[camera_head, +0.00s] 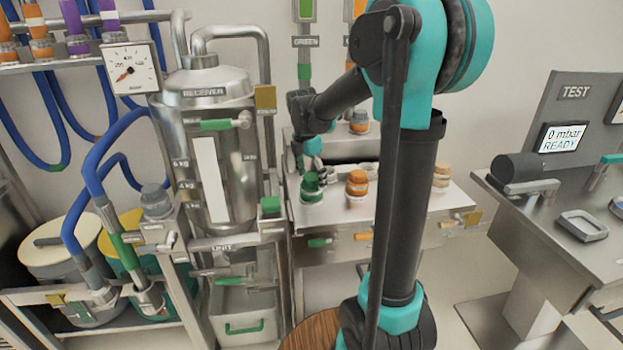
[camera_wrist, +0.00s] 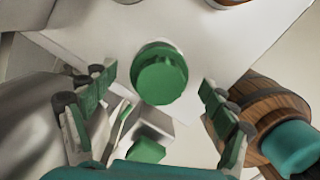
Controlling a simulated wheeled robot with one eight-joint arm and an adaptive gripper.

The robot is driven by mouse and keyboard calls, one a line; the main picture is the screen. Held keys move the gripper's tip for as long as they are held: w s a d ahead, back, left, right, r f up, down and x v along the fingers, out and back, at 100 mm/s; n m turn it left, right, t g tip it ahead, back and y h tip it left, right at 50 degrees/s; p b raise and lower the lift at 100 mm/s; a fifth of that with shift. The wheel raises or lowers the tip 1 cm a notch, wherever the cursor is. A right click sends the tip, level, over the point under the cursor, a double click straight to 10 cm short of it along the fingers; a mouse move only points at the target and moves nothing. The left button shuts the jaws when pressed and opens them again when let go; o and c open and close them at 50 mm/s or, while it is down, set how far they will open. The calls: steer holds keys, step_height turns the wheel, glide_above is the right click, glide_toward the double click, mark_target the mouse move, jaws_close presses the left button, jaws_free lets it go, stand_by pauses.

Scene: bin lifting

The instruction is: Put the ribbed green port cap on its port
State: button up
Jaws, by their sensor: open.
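A green cap (camera_head: 311,184) stands upright on the white shelf, above a pale ring with green at its foot. In the wrist view the round green cap (camera_wrist: 161,76) sits between my two fingers, apart from both. My gripper (camera_wrist: 158,78) is open and empty, with green finger pads to either side of the cap. In the head view my gripper (camera_head: 310,167) is small and partly merged with things behind it, just above the cap.
An orange cap (camera_head: 357,183) stands right of the green one on the white shelf (camera_head: 335,218). A green block (camera_head: 270,205) sits on the metal frame to the left, beside the steel receiver (camera_head: 207,130). A wooden round top (camera_head: 310,335) is below. The test bench (camera_head: 550,205) is far right.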

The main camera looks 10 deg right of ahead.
steer(key=shift+r, duration=0.1)
step_height(320, 180, up, 12)
steer(key=a, duration=0.1)
steer(key=shift+s+a, duration=0.15)
steer(key=shift+s, duration=0.15)
stand_by(0.3)
